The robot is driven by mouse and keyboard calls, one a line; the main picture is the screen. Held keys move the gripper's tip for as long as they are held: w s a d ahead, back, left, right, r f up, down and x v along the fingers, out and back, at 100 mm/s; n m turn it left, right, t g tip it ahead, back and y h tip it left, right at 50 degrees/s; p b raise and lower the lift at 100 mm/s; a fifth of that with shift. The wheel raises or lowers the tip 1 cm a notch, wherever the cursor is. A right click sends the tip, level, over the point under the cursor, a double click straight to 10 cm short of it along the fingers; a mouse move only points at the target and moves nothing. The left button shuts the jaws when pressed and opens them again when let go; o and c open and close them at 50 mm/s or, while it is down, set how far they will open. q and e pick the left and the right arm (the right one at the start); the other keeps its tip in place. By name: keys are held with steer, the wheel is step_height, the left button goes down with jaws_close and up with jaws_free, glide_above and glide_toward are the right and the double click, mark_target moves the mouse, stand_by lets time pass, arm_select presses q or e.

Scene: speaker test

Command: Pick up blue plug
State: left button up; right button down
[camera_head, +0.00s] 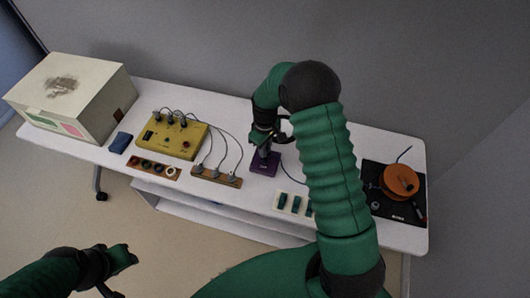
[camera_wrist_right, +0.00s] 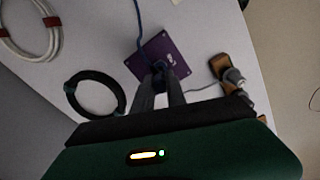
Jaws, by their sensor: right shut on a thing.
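The blue plug (camera_wrist_right: 159,68) is between the fingertips of my right gripper (camera_wrist_right: 160,78) in the right wrist view, with its blue cable (camera_wrist_right: 138,14) running up the picture. The right gripper is shut on it. The plug is over the purple plate (camera_wrist_right: 176,57); I cannot tell whether it touches it. In the head view the right gripper (camera_head: 263,138) points down over the purple plate (camera_head: 263,168), and my arm hides part of the area. My left gripper (camera_head: 121,260) is at the lower left, away from the table; its jaws are unclear.
On the white table (camera_head: 232,112) stand a cream box (camera_head: 70,95), a yellow device (camera_head: 172,137) with several cables and a wooden strip (camera_head: 205,174) with grey plugs. An orange reel (camera_head: 399,181) is at the right. A black cable coil (camera_wrist_right: 70,87) lies near the plate.

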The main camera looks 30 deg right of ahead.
steer(key=s+a+r+b, duration=0.1)
steer(key=s+a+r, duration=0.1)
steer(key=s+a, duration=0.8)
steer(key=shift+s+a+r+b, duration=0.15)
steer(key=shift+s+a+b, duration=0.15)
steer(key=shift+a, duration=0.9)
steer(key=shift+w, duration=0.1)
step_height(320, 180, up, 4)
steer(key=p, duration=0.4)
steer(key=shift+d, duration=0.15)
